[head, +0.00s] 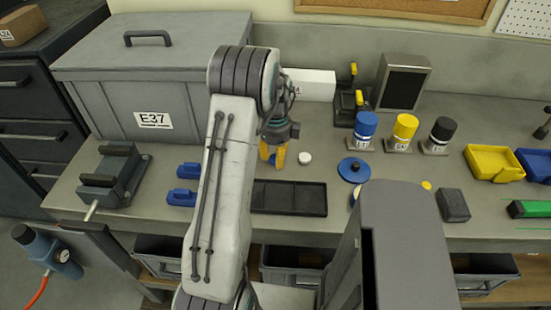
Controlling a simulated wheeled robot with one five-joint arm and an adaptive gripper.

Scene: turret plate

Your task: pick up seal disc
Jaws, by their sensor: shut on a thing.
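My gripper (273,157), with yellow-orange fingers, hangs over the bench just behind the black tray. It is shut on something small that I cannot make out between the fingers. I cannot tell for sure which thing is the seal disc. A small white round piece (305,158) lies just right of the fingers, apart from them. A flat blue disc with a raised middle (353,170) lies farther right on the bench. A small yellow round piece (426,185) shows partly behind a grey part of my body.
The black tray (290,198) lies at the bench's front. Blue, yellow and black-topped containers (402,133) stand at right, near yellow and blue bins (494,162). A grey E37 case (153,85) and a vise (113,173) are at left. Blue blocks (184,184) sit left of my arm.

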